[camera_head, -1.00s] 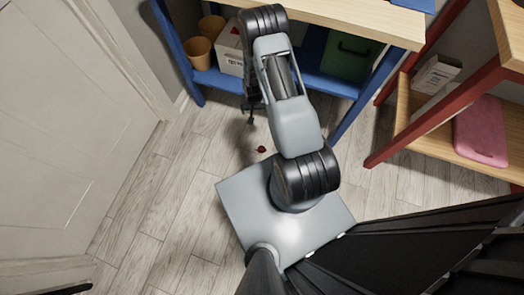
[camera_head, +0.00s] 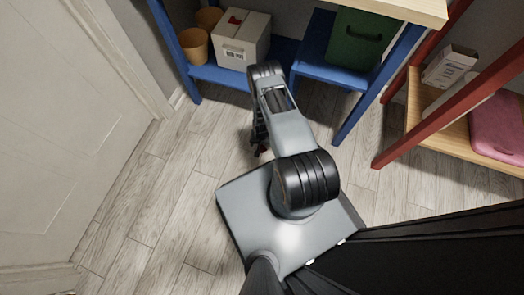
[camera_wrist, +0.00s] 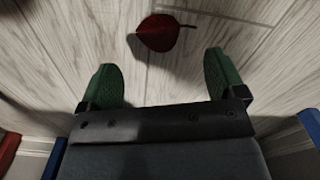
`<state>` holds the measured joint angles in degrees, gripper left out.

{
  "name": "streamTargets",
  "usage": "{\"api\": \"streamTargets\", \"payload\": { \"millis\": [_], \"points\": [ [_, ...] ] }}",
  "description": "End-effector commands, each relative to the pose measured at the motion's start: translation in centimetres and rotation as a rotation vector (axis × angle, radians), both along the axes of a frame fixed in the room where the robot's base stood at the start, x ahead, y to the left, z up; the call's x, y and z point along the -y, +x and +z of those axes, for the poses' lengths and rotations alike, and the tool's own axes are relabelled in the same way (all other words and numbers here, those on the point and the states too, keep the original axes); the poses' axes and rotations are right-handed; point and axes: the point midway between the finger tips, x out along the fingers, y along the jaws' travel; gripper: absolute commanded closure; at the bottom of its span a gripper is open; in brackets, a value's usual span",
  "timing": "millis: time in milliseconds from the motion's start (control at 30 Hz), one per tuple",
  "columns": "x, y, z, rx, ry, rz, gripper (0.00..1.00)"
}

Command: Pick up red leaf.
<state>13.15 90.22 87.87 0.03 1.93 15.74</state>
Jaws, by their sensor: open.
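The red leaf (camera_wrist: 158,33) lies on the wooden floor, dark red with a short stem pointing right in the wrist view. My gripper (camera_wrist: 160,78) is open and empty, its two green finger pads apart. The leaf is just beyond the fingertips in that view, about midway between them, and not between the pads. In the head view the gripper (camera_head: 257,146) hangs low near the floor, and a small dark red bit of the leaf (camera_head: 262,149) shows beside it, mostly hidden by the arm.
A blue shelf unit (camera_head: 225,78) stands behind, holding a white box (camera_head: 241,42), tan pots (camera_head: 195,45) and a green bin (camera_head: 354,38). A red-framed shelf (camera_head: 425,90) with a pink item (camera_head: 500,125) stands right. The floor (camera_head: 150,215) on the left is clear.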

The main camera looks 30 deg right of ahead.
Motion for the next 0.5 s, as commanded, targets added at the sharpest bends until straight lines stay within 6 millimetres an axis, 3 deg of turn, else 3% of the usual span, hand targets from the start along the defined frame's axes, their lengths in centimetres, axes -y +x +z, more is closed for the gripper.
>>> {"api": "streamTargets", "payload": {
  "millis": [267, 500],
  "points": [
    [0.1, 0.0, -1.4, 0.0, 0.0, 0.0, 0.11],
    [0.2, -0.1, -4.7, 0.0, 0.0, 0.0, 0.11]
  ]
}}
